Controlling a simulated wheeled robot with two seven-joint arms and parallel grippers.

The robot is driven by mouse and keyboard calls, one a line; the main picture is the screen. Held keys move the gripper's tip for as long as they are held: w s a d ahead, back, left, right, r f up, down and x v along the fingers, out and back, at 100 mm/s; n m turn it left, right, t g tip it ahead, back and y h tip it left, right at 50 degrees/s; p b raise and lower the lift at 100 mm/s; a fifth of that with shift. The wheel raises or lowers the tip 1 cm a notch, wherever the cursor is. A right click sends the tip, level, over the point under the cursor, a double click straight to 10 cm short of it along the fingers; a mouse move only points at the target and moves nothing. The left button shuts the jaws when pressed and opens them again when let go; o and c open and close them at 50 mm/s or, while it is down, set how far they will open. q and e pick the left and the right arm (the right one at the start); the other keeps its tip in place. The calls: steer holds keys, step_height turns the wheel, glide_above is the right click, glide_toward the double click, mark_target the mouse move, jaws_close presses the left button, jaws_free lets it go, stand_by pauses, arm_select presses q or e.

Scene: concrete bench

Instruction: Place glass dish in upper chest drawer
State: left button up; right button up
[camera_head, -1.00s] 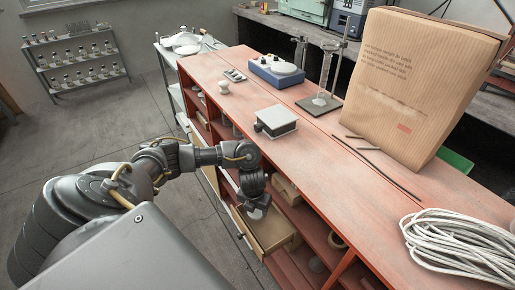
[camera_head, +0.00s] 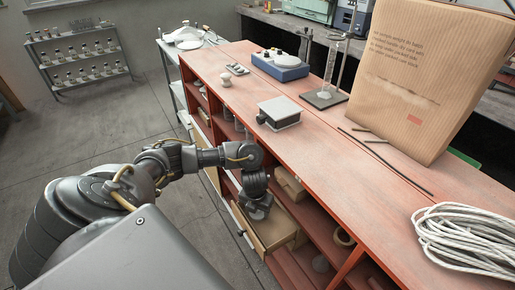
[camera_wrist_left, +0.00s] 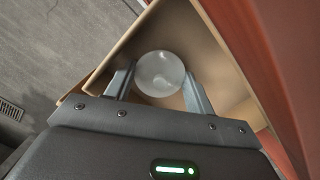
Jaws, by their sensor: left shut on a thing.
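The glass dish (camera_wrist_left: 160,73), round and clear, shows in the left wrist view between the two fingers of my left gripper (camera_wrist_left: 158,88), which is shut on it. Behind the dish is the inside of an open tan drawer (camera_wrist_left: 215,62). In the head view my left gripper (camera_head: 258,210) points down at the open drawer (camera_head: 276,230) in the front of the red chest (camera_head: 352,255). The gripper hides the dish there. I cannot tell whether the dish touches the drawer floor. My right gripper is not in view.
The chest top holds a grey box (camera_head: 279,113), a blue instrument (camera_head: 280,66), a stand (camera_head: 325,98), a large paper bag (camera_head: 425,80) and a coiled white cable (camera_head: 468,238). Open red shelves lie beside the drawer. The floor (camera_head: 85,150) at left is mostly clear.

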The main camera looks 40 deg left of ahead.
arm_select(q)
steer(key=o, duration=0.7)
steer(key=shift+o, duration=0.2)
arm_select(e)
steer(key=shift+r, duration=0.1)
arm_select(q)
step_height(320, 180, up, 4)
steer(key=shift+s+f+p, duration=0.1)
steer(key=shift+p, duration=1.05)
step_height(320, 180, up, 3)
steer(key=shift+s+d+f+p, duration=0.1)
steer(key=shift+s+f+p, duration=0.05)
steer(key=shift+p, duration=0.6)
steer(key=shift+s+r, duration=0.2)
steer(key=shift+r, duration=0.4)
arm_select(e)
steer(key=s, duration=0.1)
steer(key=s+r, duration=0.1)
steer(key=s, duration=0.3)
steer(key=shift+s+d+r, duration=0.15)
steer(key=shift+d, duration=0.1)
